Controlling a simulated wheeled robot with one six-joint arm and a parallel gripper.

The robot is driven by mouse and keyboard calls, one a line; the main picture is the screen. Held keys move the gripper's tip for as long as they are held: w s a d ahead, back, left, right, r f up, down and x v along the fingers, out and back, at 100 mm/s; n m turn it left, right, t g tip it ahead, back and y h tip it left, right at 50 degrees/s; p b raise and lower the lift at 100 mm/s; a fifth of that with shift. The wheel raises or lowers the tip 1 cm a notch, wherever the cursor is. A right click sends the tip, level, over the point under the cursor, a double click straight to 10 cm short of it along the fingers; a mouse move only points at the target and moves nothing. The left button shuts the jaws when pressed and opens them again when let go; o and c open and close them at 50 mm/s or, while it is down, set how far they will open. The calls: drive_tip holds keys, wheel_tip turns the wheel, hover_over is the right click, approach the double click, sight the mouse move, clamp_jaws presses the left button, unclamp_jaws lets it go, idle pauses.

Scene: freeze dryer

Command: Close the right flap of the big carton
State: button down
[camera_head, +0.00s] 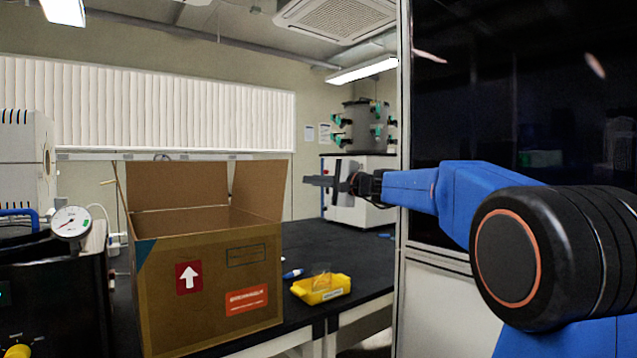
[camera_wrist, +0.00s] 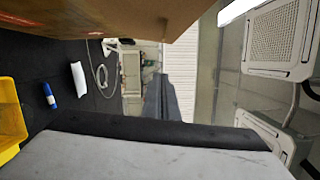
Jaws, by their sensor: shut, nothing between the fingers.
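The big carton (camera_head: 205,290) is brown and stands on the black bench at the left in the head view. Its top is open. The right flap (camera_head: 258,188) stands up from the right edge, close to upright. The back flap (camera_head: 178,184) also stands up. I cannot clearly make out the left and front flaps. My gripper (camera_head: 308,181) is shut and empty. It is in the air just right of the right flap, at about its height, pointing left, with a gap in the picture. In the wrist view, the gripper fingers (camera_wrist: 160,95) lie below brown cardboard (camera_wrist: 120,15).
A yellow tray (camera_head: 322,291) and a blue-capped pen (camera_head: 293,273) lie on the bench (camera_head: 345,255) right of the carton. A white machine (camera_head: 358,205) with a grey drum stands behind. A dark gauge unit (camera_head: 60,275) stands left. A dark glass-fronted cabinet (camera_head: 500,90) is at right.

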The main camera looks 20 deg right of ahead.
drive_tip(key=w+a, duration=0.2)
drive_tip(key=a, duration=0.4)
drive_tip(key=shift+w+a+r, duration=0.2)
drive_tip(key=shift+w+r, duration=0.2)
